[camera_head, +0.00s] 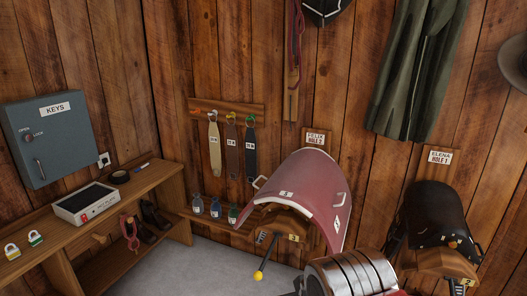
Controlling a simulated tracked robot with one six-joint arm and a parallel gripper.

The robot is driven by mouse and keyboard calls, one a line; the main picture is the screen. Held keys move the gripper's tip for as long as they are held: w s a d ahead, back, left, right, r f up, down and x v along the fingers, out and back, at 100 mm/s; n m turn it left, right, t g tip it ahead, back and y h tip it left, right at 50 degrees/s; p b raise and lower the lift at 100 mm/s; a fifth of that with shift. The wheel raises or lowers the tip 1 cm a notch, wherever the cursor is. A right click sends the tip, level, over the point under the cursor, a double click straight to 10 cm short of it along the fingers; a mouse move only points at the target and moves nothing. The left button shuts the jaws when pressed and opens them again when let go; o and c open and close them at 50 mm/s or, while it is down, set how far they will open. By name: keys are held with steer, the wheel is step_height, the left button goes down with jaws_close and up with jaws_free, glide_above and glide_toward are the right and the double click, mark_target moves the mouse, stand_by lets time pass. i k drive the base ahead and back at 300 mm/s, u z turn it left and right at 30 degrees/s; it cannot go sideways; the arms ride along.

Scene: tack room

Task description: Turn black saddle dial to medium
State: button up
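The black saddle (435,212) sits on a wooden wall rack (443,262) at the right, below a sign reading ELENA HOLE 1 (440,157). My gripper is not in view.
A red saddle (305,190) on its own rack, with a yellow-knobbed lever (258,276), stands in the middle. A wooden bench (150,185) and grey key box (55,138) are at the left. Grey floor (200,265) is clear between bench and red saddle.

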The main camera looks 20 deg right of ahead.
mark_target(452, 245)
steer(key=z, duration=0.4)
steer(key=i, duration=0.65)
steer(key=z, duration=0.65)
steer(key=i, duration=0.5)
steer(key=z, duration=0.3)
